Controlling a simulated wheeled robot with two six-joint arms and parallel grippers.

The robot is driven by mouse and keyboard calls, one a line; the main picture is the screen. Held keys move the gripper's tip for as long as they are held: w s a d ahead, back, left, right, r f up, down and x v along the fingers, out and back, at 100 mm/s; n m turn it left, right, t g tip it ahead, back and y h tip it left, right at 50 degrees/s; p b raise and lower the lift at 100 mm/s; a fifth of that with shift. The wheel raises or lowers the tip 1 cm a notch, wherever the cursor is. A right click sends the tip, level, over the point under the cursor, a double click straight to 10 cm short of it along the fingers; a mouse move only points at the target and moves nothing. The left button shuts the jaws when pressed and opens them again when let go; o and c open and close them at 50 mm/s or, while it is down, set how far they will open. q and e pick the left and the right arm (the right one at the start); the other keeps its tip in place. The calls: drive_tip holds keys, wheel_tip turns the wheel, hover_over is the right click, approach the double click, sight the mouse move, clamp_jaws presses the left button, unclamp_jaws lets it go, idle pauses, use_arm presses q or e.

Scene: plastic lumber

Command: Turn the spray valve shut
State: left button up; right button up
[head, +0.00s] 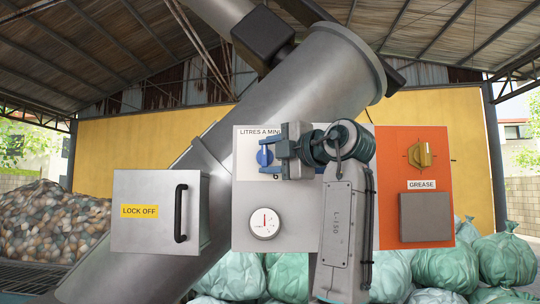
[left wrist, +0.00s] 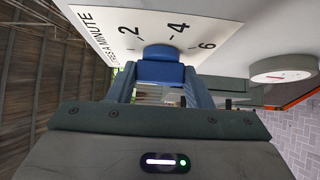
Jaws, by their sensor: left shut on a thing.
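The spray valve is a blue knob (head: 264,157) on a white plate headed "LITRES A MINU…" in the head view, on the left part of the grey panel. In the left wrist view, the blue knob (left wrist: 160,72) sits between my fingers, beside the printed numbers 2, 4 and 6. My left gripper (head: 275,156) reaches in from the right side of the knob and is shut on it; its blue fingers (left wrist: 160,88) lie along both sides. The gripper and arm hide part of the plate, including most of the scale in the head view. My right gripper is not in view.
A round gauge (head: 264,223) is below the knob. A grey "LOCK OFF" box (head: 150,230) with a black handle stands left. An orange panel (head: 440,160) right holds a yellow knob (head: 420,155) and grey cover (head: 427,217). A large metal tube (head: 300,90) runs behind.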

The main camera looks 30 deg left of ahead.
use_arm(q)
drive_tip(key=o, duration=1)
drive_tip(key=shift+s+d+f+b, duration=0.1)
drive_tip(key=shift+d+f+b, duration=0.05)
drive_tip(key=shift+d+b, duration=0.25)
drive_tip(key=b+v, duration=0.3)
drive_tip(key=v, duration=0.7)
